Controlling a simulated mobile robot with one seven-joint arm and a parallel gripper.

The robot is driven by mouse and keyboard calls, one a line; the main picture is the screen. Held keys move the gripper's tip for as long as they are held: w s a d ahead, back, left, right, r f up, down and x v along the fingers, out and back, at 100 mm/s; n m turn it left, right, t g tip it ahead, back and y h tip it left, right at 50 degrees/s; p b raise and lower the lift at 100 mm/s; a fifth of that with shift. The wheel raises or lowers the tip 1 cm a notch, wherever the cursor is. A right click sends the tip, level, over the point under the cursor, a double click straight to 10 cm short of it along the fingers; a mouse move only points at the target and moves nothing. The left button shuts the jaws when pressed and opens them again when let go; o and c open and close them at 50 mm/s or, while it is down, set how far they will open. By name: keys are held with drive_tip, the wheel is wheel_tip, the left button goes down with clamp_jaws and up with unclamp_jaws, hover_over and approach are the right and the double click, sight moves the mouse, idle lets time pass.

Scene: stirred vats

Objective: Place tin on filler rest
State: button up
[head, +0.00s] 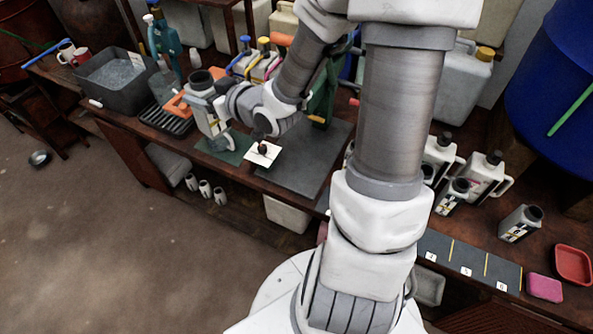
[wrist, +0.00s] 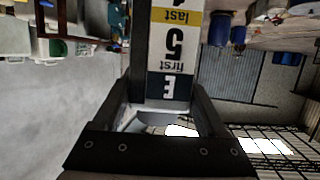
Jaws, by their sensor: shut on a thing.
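The tin (head: 203,112) is in my gripper (head: 222,103) at the left part of the bench in the head view. It is grey and white with a dark round top and looks roughly upright. My gripper is shut on the tin. The tin is over or at the edge of a green mat (head: 225,148); I cannot tell whether its base touches. I cannot clearly pick out the filler rest; an orange piece (head: 177,106) shows beside the tin.
A grey tub (head: 112,90), a black rack (head: 160,120) and a clear bottle (head: 163,85) stand left of the tin. A white card (head: 263,153) with a dark ball lies right of it, beside a dark mat (head: 307,165). Several tins, such as one (head: 520,223), stand far right.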

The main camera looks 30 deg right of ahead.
wheel_tip(320, 180, down, 22)
drive_tip(key=d+b, duration=0.1)
drive_tip(key=b, duration=1.9)
drive_tip(key=s+d+f+m+h+b, duration=0.1)
drive_tip(key=s+d+f+b, duration=0.1)
drive_tip(key=d, duration=0.6)
drive_tip(key=s+d+f+h+b, duration=0.1)
drive_tip(key=s+d+f+b, duration=0.1)
drive_tip(key=d, duration=0.6)
drive_tip(key=s+d+f+b, duration=0.1)
drive_tip(key=s+d+f, duration=0.1)
drive_tip(key=s+d, duration=0.9)
drive_tip(key=r+b+x, duration=0.2)
drive_tip(key=b+x, duration=0.4)
drive_tip(key=x, duration=1.1)
drive_tip(key=shift+w+a+f+m, duration=0.15)
drive_tip(key=shift+w+m, duration=0.25)
drive_tip(key=shift+w, duration=0.2)
drive_tip(key=shift+f, duration=0.15)
drive_tip(key=o, duration=1.3)
